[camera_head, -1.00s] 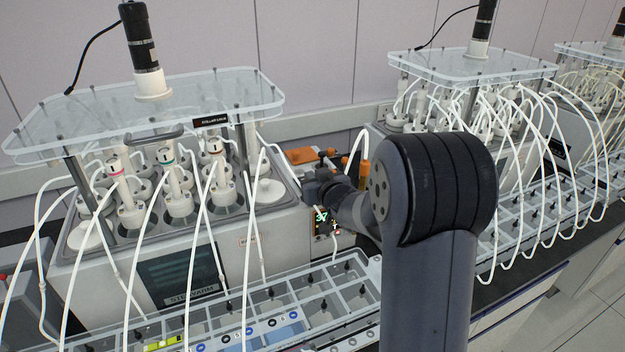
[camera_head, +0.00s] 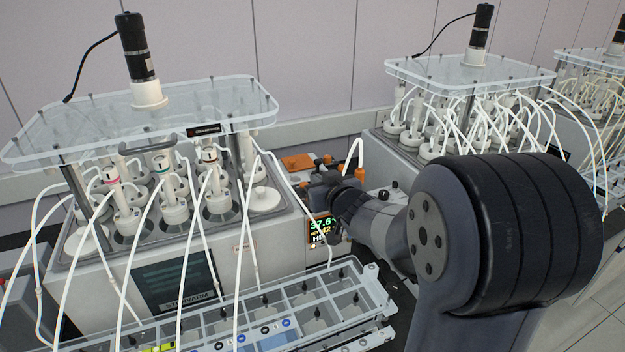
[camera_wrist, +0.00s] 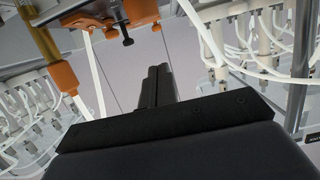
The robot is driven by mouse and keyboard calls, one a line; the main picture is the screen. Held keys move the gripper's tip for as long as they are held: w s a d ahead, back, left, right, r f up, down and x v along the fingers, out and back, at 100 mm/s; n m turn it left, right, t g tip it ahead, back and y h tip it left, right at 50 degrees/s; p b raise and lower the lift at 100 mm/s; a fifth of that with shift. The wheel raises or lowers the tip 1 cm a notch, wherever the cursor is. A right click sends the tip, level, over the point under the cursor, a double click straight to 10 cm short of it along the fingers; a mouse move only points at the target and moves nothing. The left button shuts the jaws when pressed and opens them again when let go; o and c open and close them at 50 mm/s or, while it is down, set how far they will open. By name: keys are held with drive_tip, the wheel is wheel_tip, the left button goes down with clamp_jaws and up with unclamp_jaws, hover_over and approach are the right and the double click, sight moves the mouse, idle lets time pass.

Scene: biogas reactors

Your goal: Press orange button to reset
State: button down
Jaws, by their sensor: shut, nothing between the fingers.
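My gripper (camera_head: 318,182) is at the gap between the two reactor units, just above and behind a small lit display. In the wrist view its dark fingers (camera_wrist: 158,84) are together with nothing between them. Orange parts show near it: a flat orange block (camera_head: 297,162) behind it and an orange fitting (camera_head: 359,149) to its right. An orange block with black knobs (camera_wrist: 100,18) is at the upper left of the wrist view. I cannot tell which orange part is the button, or whether the gripper touches anything.
The lit display (camera_head: 321,230) reads about 37.6. The left reactor bath (camera_head: 95,290) carries white tubes and a clear lid (camera_head: 70,120). A clear compartment tray (camera_head: 376,290) lies in front. A second tubed reactor (camera_head: 400,150) stands to the right.

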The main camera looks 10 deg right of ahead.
drive_tip(key=v, duration=0.3)
drive_tip(key=shift+a, duration=0.1)
drive_tip(key=shift+w, duration=0.1)
drive_tip(key=x, duration=0.5)
drive_tip(key=r+p+x, duration=0.1)
drive_tip(key=x, duration=0.2)
drive_tip(key=shift+w, duration=0.3)
drive_tip(key=v, duration=0.3)
drive_tip(key=shift+s+d+r, duration=0.15)
drive_tip(key=shift+s+d, duration=0.1)
drive_tip(key=shift+s, duration=0.05)
drive_tip(key=shift+s+a, duration=0.2)
drive_tip(key=shift+s, duration=0.15)
drive_tip(key=shift+s+d+r, duration=0.1)
drive_tip(key=shift+s+d, duration=0.05)
drive_tip(key=shift+s, duration=0.05)
